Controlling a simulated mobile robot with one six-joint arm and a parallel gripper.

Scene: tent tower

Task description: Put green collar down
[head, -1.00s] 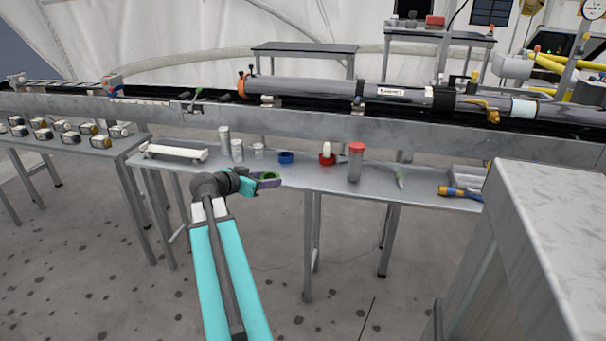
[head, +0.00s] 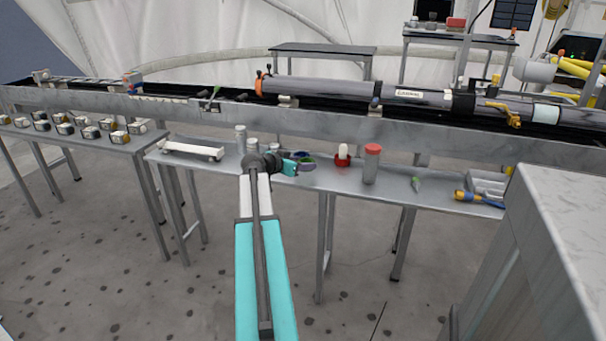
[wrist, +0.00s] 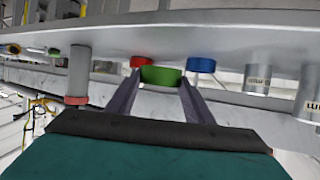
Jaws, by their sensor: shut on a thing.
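The green collar (wrist: 162,76) is a short ring held between the purple fingers of my gripper (wrist: 160,92), which is shut on it. In the head view my gripper (head: 305,166) is over the grey workbench (head: 335,182), in front of the blue collar, which it mostly hides. Whether the green collar touches the bench cannot be told. In the wrist view, which looks upside down, the blue collar (wrist: 201,65) is right of the green one and a red collar (wrist: 140,62) is at its left.
A red-capped grey cylinder (head: 371,164) and a white-topped red piece (head: 342,157) stand right of my gripper. Grey cylinders (head: 240,139) and a white rail piece (head: 192,149) are to the left. The long metal beam (head: 330,139) runs behind the bench.

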